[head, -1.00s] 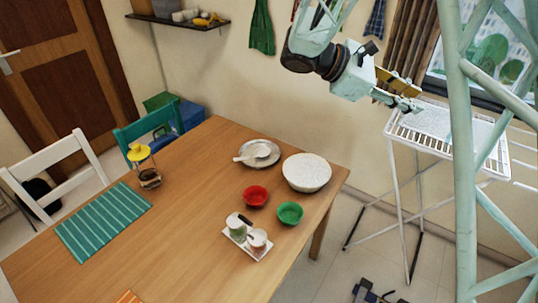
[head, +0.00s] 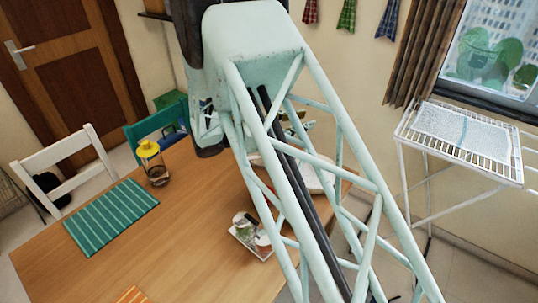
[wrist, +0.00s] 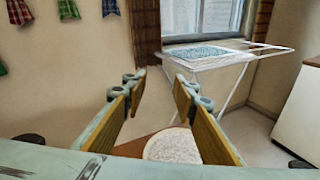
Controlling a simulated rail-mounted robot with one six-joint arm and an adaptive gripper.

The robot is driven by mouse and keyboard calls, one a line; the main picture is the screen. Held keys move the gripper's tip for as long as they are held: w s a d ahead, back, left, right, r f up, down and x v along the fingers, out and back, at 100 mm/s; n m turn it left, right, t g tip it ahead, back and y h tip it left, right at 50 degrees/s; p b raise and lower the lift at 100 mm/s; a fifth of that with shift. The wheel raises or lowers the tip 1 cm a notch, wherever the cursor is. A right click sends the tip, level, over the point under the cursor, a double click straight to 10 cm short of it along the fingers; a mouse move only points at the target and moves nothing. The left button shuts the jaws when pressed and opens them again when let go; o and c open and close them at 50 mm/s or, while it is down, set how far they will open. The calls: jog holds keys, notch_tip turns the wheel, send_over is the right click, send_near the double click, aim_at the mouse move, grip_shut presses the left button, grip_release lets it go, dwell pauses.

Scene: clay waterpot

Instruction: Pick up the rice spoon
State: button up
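The rice spoon cannot be made out in either current view. In the head view my arm covers the part of the table where a pale spoon lay on a plate a second ago. My gripper (wrist: 158,92) is open in the wrist view, its two yellow-padded fingers apart with nothing between them. It is raised above the table's far side. In the head view it is mostly hidden behind my arm. The white speckled round bowl (wrist: 172,148) shows low between and beyond the fingers in the wrist view.
The wooden table (head: 150,235) holds a striped green mat (head: 110,216), a yellow-topped jar (head: 152,163) and a small white tray with cups (head: 252,250). A white drying rack (head: 465,140) stands right, by the window. A white chair (head: 68,165) is at left.

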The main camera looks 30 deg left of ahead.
jog(key=s+a+f+n+t+y, duration=0.1)
jog(key=s+a+f+n+y, duration=0.2)
jog(key=s+a+f, duration=0.3)
jog(key=s+a+f+n+t+y, duration=0.2)
jog(key=s+a+f, duration=0.4)
jog(key=a, duration=0.7)
jog(key=shift+s+f+n+y, duration=0.2)
jog(key=shift+f+n+y, duration=0.3)
jog(key=shift+f+n, duration=0.35)
jog(key=shift+f, duration=0.3)
notch_tip(320, 180, down, 8)
jog(key=shift+b, duration=0.85)
jog(key=shift+w+r, duration=0.15)
jog(key=shift+w, duration=0.45)
jog(key=shift+d, duration=0.1)
jog(key=shift+w+d+b, duration=0.2)
jog(key=shift+w+b, duration=0.1)
jog(key=shift+w, duration=1.3)
jog(key=shift+w+d+b, duration=0.15)
jog(key=shift+w+b, duration=0.1)
jog(key=shift+w, duration=1.3)
